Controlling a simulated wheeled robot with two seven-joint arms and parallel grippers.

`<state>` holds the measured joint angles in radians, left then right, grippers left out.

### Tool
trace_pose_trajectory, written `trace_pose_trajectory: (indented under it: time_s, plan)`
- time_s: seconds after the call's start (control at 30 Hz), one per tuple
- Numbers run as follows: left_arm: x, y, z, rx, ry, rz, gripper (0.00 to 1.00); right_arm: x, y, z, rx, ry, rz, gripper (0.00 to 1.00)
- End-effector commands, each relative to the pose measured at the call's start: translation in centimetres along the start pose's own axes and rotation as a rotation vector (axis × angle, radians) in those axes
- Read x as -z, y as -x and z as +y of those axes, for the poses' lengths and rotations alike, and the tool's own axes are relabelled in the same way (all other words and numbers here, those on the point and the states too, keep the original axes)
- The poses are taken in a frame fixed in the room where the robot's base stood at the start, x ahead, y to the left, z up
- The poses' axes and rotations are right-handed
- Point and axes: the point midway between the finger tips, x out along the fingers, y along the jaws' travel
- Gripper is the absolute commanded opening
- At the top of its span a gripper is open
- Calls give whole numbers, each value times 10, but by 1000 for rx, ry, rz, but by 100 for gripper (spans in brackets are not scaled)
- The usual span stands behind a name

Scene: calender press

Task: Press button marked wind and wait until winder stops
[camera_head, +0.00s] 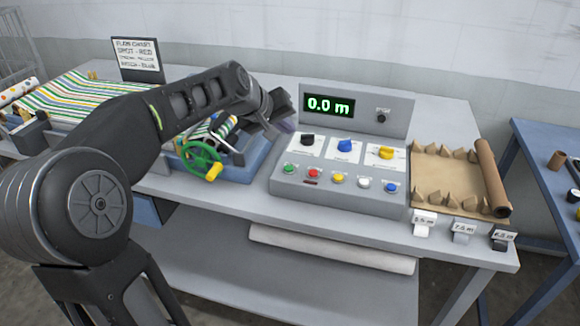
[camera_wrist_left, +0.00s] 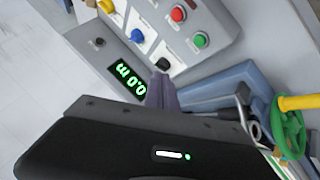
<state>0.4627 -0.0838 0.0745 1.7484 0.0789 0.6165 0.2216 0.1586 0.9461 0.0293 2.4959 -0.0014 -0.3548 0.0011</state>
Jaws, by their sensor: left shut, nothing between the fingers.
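The grey control panel (camera_head: 340,200) stands on the bench, with a row of small buttons along its front: green (camera_head: 289,168), red (camera_head: 313,173), yellow (camera_head: 338,178), white and blue. Their labels are too small to read. Above them are black, blue and yellow knobs. The display (camera_head: 329,106) reads 0.0 m. The winder, with a green handwheel (camera_head: 201,160) and yellow handle, stands left of the panel. My left gripper (camera_head: 284,124) is shut and empty, just left of the display and behind the black knob (camera_head: 307,139). In the left wrist view, its fingers (camera_wrist_left: 160,93) appear near the black knob (camera_wrist_left: 163,64), apart from the buttons.
Striped fabric (camera_head: 75,98) and a sign (camera_head: 137,58) are at the left. A brown sheet with folded pieces and a roll (camera_head: 492,178) lies right of the panel, with small tags in front. A pale roll (camera_head: 330,248) lies beneath the bench top. A blue table (camera_head: 548,150) stands at the right.

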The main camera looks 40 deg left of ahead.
Motion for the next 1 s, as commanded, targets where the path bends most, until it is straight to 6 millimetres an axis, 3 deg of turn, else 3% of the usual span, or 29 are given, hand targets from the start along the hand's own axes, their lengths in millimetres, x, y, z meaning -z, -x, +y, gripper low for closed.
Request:
trace_pose_trajectory:
  time_s: [0.27, 0.7, 1.0]
  plan:
    - [-11, -15, -11, 1, 0, -1, 0, 0, -16, 6, 0, 0, 1, 0]
    - [-40, -54, -39, 0, -1, -1, 0, 1, -57, 22, 0, 0, 4, 0]
    - [-45, -62, -45, 0, 0, 0, 0, 1, -66, 26, 0, 1, 4, 0]
